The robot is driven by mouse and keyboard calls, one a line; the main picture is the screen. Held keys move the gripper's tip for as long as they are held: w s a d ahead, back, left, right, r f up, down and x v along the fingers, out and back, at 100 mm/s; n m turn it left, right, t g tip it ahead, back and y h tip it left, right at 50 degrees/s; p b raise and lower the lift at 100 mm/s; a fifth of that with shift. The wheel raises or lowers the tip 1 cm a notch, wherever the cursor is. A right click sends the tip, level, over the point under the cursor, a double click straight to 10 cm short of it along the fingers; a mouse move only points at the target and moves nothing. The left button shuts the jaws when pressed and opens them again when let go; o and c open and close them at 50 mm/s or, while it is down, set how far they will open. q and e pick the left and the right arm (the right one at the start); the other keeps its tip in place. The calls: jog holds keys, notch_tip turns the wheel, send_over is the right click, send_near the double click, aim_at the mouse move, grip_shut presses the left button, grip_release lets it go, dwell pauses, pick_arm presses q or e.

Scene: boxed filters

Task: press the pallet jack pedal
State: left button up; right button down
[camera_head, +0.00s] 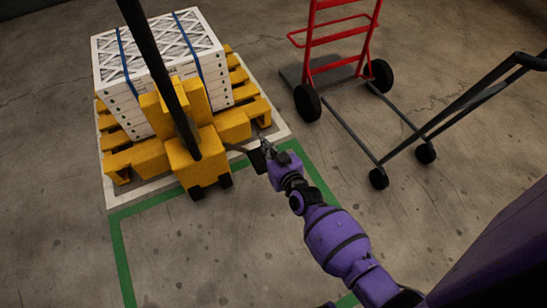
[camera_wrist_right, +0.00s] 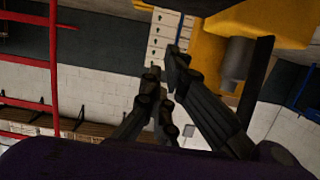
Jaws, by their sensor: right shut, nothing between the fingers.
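The yellow pallet jack (camera_head: 196,158) stands at the near end of a yellow pallet, its long black handle (camera_head: 158,65) rising toward the top left. A dark pedal plate (camera_head: 256,160) sticks out on a thin arm from the jack's right side. My purple right arm reaches in from the lower right. My right gripper (camera_head: 267,147) is shut and empty, close beside the pedal; I cannot tell whether they touch. In the right wrist view, the gripper's fingers (camera_wrist_right: 164,68) are below the yellow jack body (camera_wrist_right: 265,22), with a dark bar at their right. My left gripper is out of view.
White boxed filters (camera_head: 160,65) with blue straps are stacked on the yellow pallet (camera_head: 107,122). A red hand truck (camera_head: 335,65) and a dark wheeled cart frame (camera_head: 440,125) stand to the right. Green floor lines (camera_head: 122,255) mark a clear area in front of the jack.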

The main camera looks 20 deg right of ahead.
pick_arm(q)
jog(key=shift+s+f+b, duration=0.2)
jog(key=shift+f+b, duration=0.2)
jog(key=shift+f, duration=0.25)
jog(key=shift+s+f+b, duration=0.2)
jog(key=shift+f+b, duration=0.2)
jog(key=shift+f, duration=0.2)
pick_arm(e)
jog(key=shift+s+f, duration=0.15)
jog(key=shift+f, duration=1.8)
